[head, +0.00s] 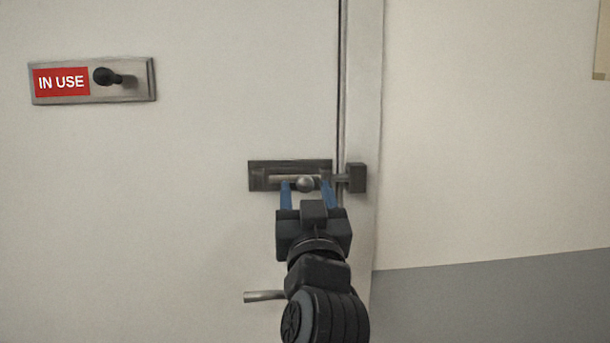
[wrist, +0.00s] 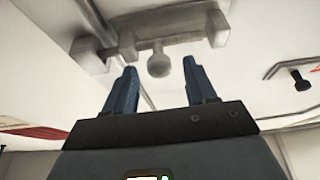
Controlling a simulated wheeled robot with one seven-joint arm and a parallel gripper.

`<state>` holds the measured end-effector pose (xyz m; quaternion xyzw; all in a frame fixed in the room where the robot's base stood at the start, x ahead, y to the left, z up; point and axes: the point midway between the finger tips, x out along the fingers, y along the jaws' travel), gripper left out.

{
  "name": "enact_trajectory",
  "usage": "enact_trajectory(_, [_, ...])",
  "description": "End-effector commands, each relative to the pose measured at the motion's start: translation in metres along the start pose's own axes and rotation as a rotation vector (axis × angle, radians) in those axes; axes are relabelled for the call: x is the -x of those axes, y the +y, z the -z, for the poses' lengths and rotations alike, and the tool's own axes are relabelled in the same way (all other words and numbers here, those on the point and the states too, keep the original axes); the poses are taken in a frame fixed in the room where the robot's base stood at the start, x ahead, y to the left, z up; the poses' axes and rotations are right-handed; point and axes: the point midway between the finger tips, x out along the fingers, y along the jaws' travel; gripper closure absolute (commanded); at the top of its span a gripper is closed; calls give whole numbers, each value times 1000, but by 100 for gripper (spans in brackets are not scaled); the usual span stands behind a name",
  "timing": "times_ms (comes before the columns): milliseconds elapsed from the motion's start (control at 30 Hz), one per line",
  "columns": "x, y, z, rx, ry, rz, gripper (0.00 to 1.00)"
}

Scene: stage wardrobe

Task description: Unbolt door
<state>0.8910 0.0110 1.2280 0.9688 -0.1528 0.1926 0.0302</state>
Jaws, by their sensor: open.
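The door (head: 190,230) is pale and stands closed against its frame (head: 361,100). A dark metal slide bolt (head: 256,177) is on the door near its right edge. Its rod reaches across the gap to the block-shaped keeper (head: 357,178) on the frame. A round knob (head: 305,184) stands out from the rod; it also shows in the wrist view (wrist: 158,66). My gripper (head: 306,187) is open, with one blue finger on each side of the knob. In the wrist view the knob appears between the fingertips, with gaps on both sides, and I see no contact.
A plate with a red "IN USE" sign (head: 61,82) and a black knob (head: 107,76) is on the door at upper left. A lever handle (head: 263,296) is below the bolt, partly behind my arm. The wall (head: 480,130) to the right is bare near the frame.

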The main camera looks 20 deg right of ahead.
Motion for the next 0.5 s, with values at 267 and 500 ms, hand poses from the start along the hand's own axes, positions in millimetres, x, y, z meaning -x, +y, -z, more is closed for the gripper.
enact_trajectory(267, [-27,1,1,1,1,-1,44])
enact_trajectory(500, [-31,0,0,2,2,0,44])
